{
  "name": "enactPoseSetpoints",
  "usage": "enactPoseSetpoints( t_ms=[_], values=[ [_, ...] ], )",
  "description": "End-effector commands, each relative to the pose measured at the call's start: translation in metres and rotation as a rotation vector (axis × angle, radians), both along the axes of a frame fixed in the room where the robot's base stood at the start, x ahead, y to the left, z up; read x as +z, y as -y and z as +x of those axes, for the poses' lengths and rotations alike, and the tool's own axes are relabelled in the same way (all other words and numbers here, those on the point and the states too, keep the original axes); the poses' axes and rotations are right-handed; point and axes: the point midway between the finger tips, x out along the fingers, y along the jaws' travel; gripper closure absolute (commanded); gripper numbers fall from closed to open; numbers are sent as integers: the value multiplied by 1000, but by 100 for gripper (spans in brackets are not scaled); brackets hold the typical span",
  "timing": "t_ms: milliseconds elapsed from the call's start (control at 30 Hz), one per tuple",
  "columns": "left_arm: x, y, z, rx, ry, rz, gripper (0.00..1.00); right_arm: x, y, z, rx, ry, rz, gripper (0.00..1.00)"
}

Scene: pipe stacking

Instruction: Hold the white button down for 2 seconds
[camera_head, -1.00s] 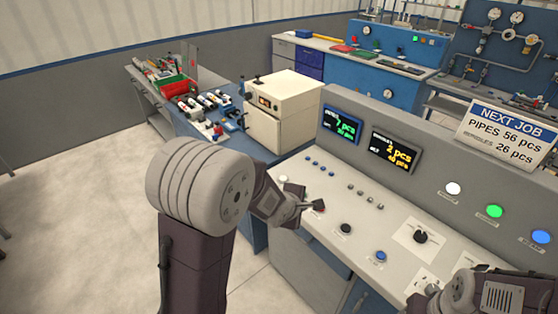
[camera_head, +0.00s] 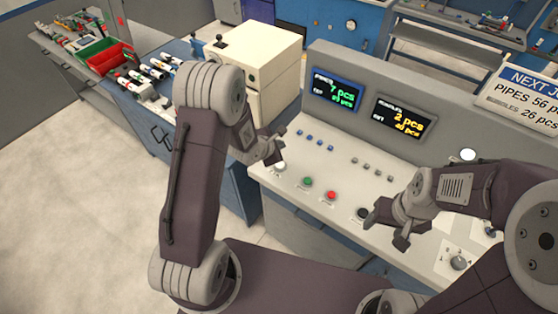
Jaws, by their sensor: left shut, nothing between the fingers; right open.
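The white button (camera_head: 280,167) is at the left end of a row of buttons on the console's sloped panel. My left gripper (camera_head: 276,153) is shut and empty, with its tips just above the white button in the picture. I cannot tell whether they touch it or whether it is pressed. My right gripper (camera_head: 385,232) is open and empty over the front of the panel, near a black button (camera_head: 363,213).
A green button (camera_head: 308,182) and a red button (camera_head: 331,196) sit right of the white one. A cream box (camera_head: 275,55) stands behind my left arm.

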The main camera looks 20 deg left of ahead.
Motion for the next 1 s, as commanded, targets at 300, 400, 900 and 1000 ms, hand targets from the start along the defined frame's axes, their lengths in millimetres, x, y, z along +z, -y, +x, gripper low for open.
enactPoseSetpoints(
  t_ms=[300, 400, 900, 1000],
  values=[
    [-5, 0, 0, 1, -1, 1, 100, -5, 0, 0, 0, 0, 0, 37],
    [-12, 0, 0, 0, 0, 0, 100, -13, 0, 0, 0, 0, 0, 37],
    [-74, -1, 0, -1, -1, 1, 100, -81, -1, 1, 0, 0, 0, 37],
    [-85, -1, 0, 0, -1, 0, 100, -87, -1, 1, 0, 0, 0, 37]
  ],
)
